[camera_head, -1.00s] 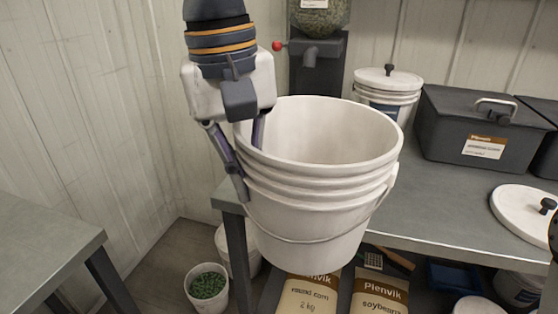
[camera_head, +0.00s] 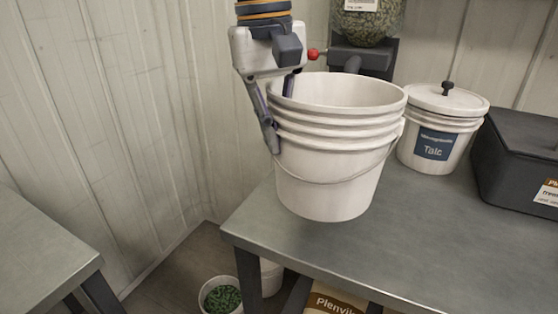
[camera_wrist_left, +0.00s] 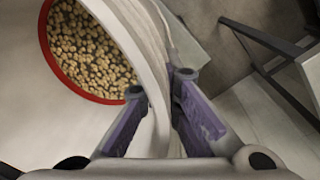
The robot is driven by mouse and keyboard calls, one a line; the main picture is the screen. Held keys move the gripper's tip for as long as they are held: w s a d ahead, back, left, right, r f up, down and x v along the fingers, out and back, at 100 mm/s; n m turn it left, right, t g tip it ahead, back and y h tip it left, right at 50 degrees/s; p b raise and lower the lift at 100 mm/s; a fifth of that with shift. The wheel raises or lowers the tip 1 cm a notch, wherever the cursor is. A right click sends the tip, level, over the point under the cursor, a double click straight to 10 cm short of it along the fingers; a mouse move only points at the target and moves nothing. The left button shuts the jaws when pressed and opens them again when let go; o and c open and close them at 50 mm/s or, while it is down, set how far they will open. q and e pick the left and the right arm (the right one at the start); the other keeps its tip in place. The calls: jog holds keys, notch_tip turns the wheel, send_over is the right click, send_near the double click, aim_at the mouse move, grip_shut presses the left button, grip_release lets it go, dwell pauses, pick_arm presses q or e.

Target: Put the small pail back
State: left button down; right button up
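A white ribbed pail (camera_head: 330,170) with a wire handle is upright over the left end of the grey bench (camera_head: 430,225). I cannot tell whether its base touches the bench. My left gripper (camera_head: 280,122) is shut on the pail's left rim, one finger outside and one inside. In the left wrist view the pail wall (camera_wrist_left: 155,75) runs between the fingers (camera_wrist_left: 158,105). Beige seeds (camera_wrist_left: 88,50) inside a red ring show on the pail's inner side. The head view hides the pail's inside bottom. My right gripper is not in view.
A lidded white Talc tub (camera_head: 437,135) stands right of the pail, beside a dark case (camera_head: 515,150). A dispenser with a red knob (camera_head: 313,54) is behind. A small bucket of green pellets (camera_head: 221,297) is on the floor. Bench space in front is clear.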

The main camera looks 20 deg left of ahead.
pick_arm(q)
jog(key=w+a+f, duration=0.2)
jog(key=w+f, duration=0.4)
jog(key=f, duration=0.2)
jog(key=shift+a+f+t, duration=0.3)
jog(key=shift+a+f, duration=0.1)
jog(key=shift+w, duration=0.1)
jog(key=c, duration=1.8)
grip_release()
jog(key=shift+f, duration=0.15)
notch_tip(320, 180, up, 12)
jog(key=s+a, duration=0.1)
